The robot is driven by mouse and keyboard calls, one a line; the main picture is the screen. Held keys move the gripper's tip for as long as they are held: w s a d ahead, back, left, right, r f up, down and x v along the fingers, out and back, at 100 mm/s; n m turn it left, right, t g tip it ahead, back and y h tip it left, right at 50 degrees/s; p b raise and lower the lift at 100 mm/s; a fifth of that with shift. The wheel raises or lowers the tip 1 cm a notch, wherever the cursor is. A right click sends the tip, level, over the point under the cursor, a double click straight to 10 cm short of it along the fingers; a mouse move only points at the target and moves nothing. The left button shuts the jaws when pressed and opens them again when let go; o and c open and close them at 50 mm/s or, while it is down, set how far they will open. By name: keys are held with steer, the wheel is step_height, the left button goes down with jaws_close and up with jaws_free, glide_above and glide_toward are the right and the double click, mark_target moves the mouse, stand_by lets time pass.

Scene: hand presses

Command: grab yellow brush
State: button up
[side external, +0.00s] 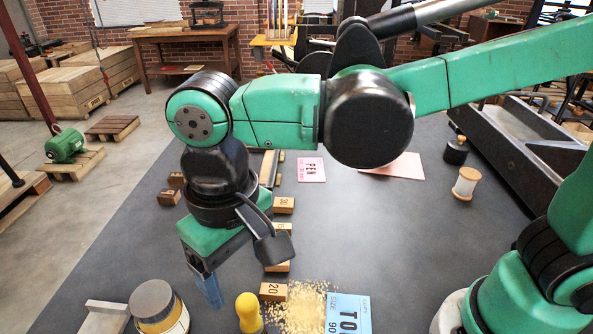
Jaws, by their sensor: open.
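A yellow rounded knob (249,308) stands upright at the bottom edge of the side view. It is the only thing there that looks like the yellow brush; its lower end is cut off and no bristles show. My gripper (212,292) points down over the dark table, above and to the left of the knob and apart from it. Its blue-grey finger tip shows, and the jaws are open with nothing visible in them. The far finger is mostly hidden.
A grey-lidded jar (158,308) stands left of the knob. Numbered wooden blocks (273,292) form a row behind it. Yellow grains (302,308) and a blue card (348,314) lie to the right. A spool (466,183) stands farther right; the middle table is clear.

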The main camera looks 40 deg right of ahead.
mark_target(250, 318)
step_height(250, 318, down, 11)
steer(key=shift+f, duration=0.1)
stand_by(0.5)
jaws_close()
